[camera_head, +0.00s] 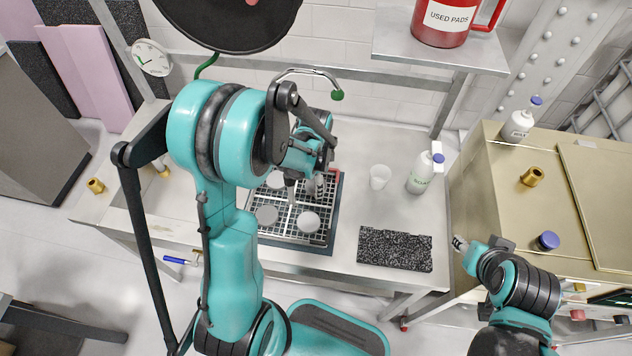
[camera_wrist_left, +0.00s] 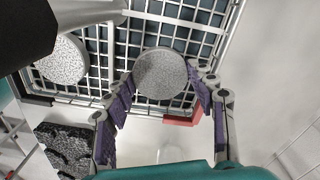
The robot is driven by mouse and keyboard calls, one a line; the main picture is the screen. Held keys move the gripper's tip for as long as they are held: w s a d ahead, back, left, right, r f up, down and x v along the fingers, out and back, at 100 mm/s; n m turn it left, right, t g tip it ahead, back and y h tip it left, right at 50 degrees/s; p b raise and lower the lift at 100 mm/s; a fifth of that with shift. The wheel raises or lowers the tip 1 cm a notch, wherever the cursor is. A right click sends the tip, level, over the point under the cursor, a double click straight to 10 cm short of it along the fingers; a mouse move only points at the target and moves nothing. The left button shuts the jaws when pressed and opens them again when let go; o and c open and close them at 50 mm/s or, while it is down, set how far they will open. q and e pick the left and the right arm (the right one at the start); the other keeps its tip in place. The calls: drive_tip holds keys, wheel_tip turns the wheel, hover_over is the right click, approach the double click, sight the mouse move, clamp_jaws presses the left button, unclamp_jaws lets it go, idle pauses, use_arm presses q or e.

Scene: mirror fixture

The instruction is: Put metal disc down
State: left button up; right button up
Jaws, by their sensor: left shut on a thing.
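My left gripper (camera_head: 306,188) is over the upper right part of a wire rack (camera_head: 288,240) on the bench. In the left wrist view my left gripper (camera_wrist_left: 165,88) is shut on a round grey speckled metal disc (camera_wrist_left: 160,72), one finger at each side. I cannot tell whether this disc touches the rack's wires. The gripper largely hides it in the head view. Other grey discs lie on the rack: one at lower right (camera_head: 308,222), one at lower left (camera_head: 266,215) and one at upper left (camera_head: 276,179). My right gripper (camera_head: 460,243) is empty beside the bench's right end; its opening is unclear.
A white cup (camera_head: 380,176), a white bottle (camera_head: 420,172) and a black speckled block (camera_head: 395,249) stand right of the rack. A red clip (camera_wrist_left: 184,116) sits at the rack's corner. A round dark mirror (camera_head: 228,18) hangs above. Bare bench lies between rack and cup.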

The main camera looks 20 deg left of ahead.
use_arm(q)
drive_tip(key=shift+f, duration=0.15)
drive_tip(key=o, duration=1)
drive_tip(key=shift+c, duration=0.2)
